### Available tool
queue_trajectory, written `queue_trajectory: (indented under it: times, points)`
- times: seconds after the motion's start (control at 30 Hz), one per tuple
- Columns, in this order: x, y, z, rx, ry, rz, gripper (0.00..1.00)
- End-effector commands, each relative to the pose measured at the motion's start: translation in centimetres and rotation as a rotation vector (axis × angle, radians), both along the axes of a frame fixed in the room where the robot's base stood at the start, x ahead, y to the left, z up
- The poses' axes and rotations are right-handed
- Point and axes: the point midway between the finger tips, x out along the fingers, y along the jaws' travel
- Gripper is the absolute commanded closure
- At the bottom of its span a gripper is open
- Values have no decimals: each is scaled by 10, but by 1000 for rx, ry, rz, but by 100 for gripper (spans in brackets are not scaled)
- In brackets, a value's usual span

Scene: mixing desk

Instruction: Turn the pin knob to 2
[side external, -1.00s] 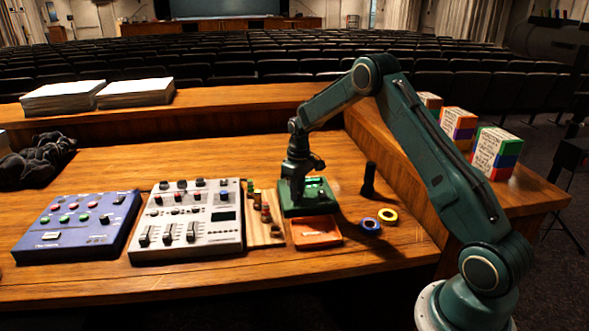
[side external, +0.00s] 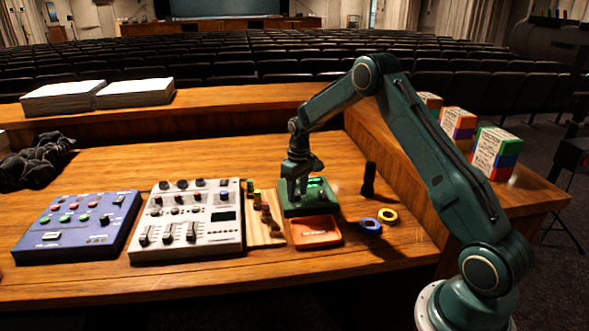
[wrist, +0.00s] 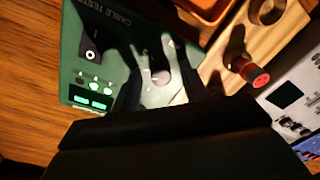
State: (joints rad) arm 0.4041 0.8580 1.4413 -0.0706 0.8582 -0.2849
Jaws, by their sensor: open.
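The green cable tester (side external: 309,207) stands on the desk, right of the wooden plug board. In the wrist view the cable tester (wrist: 72,45) shows lettering, a black rocker switch and lit green indicators. The pin knob (wrist: 158,78) appears as a pale grey shape between my fingers. Its pointer direction and most of its scale are hidden or too blurred to read. My gripper (wrist: 156,52) is open, with its two fingers on either side of the knob; I cannot tell if they touch it. In the side view my gripper (side external: 295,198) is down over the tester's left part.
The wooden board (side external: 259,232) with several plugs is close on the left, then a grey mixer (side external: 220,236) and a blue box (side external: 75,215). An orange tray (side external: 315,231) is in front.

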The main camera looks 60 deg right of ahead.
Motion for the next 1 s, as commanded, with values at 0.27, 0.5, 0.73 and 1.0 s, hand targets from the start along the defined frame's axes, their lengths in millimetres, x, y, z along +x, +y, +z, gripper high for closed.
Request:
queue_trajectory:
  times: [0.27, 0.5, 0.73, 1.0]
  points:
    - [1, 0, 6, -1, -2, 0, 55]
    - [1, -2, 32, -1, -4, 0, 55]
    - [1, -4, 71, -1, -5, 0, 55]
    - [0, -6, 114, -1, -3, 0, 55]
